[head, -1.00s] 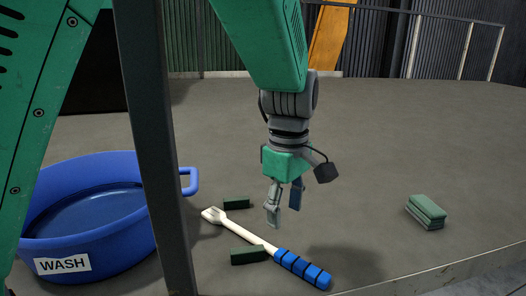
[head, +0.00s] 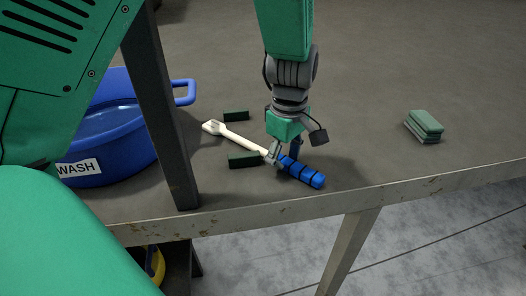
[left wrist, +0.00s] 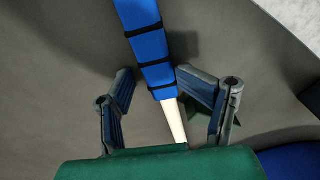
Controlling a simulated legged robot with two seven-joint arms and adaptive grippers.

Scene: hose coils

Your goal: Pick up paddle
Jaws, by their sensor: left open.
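The paddle has a cream shaft and flat end (head: 225,132) and a blue handle with dark bands (head: 306,174). It lies on the grey table, its handle toward the front edge. My left gripper (head: 285,155) is open and low over the paddle where shaft and handle meet, hiding part of it. In the left wrist view the open fingers of my left gripper (left wrist: 158,98) stand on either side of the paddle (left wrist: 150,48), near the lower end of the blue handle. I cannot tell whether they touch it. My right gripper is not in view.
Two dark green blocks (head: 236,116) (head: 245,159) lie beside the shaft. A blue tub (head: 115,152) labelled WASH stands left, behind a dark post (head: 163,110). Green pads (head: 424,126) are stacked at right. The table's front edge (head: 390,190) is close to the handle.

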